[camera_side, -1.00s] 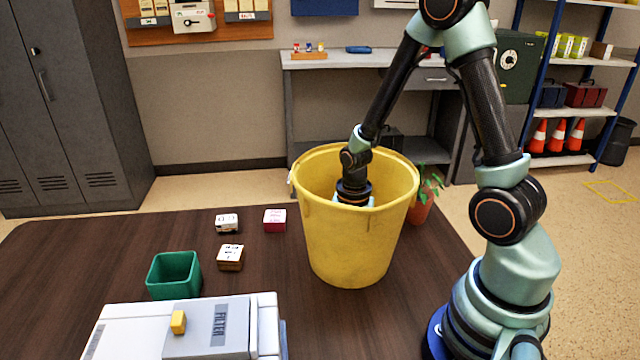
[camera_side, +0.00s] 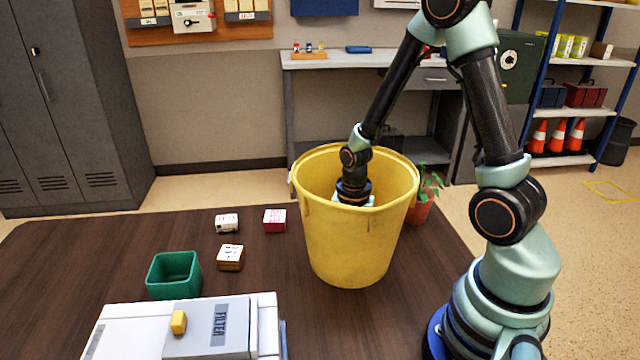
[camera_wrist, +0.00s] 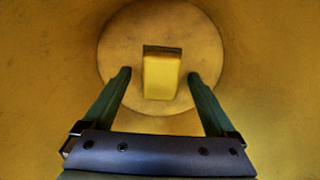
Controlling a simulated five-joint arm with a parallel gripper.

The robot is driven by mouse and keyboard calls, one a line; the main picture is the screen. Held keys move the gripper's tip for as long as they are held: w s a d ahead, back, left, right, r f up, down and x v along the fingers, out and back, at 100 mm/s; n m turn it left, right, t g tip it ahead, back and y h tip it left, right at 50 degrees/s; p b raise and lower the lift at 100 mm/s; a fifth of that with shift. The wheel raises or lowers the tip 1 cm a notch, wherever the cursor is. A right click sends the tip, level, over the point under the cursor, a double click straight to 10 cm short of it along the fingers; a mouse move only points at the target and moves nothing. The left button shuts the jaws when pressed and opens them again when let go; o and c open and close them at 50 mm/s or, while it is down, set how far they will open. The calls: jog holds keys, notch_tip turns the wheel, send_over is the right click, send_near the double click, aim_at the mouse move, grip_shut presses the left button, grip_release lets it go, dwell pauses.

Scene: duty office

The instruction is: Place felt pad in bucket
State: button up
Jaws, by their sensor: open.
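The yellow bucket (camera_side: 345,245) stands upright on the dark table. My arm reaches down through its mouth, and its wall hides my fingers in the side view. In the wrist view my gripper (camera_wrist: 160,82) is open, its two green fingers apart, inside the bucket (camera_wrist: 50,60). A yellow block-like piece (camera_wrist: 162,76), apparently the felt pad, lies on the round bucket floor. It shows between and beyond the fingertips, with space on both sides. I cannot tell how far below the fingertips it is.
Left of the bucket are a white block (camera_side: 227,222), a red-and-white block (camera_side: 274,220), a brown-and-white block (camera_side: 230,257) and a green open box (camera_side: 174,276). A white case (camera_side: 190,330) marked FILTER with a yellow knob is in front. A potted plant (camera_side: 421,207) shows behind the bucket.

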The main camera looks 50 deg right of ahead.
notch_tip(320, 180, up, 12)
jog(key=shift+f, duration=0.25)
dwell(0.4)
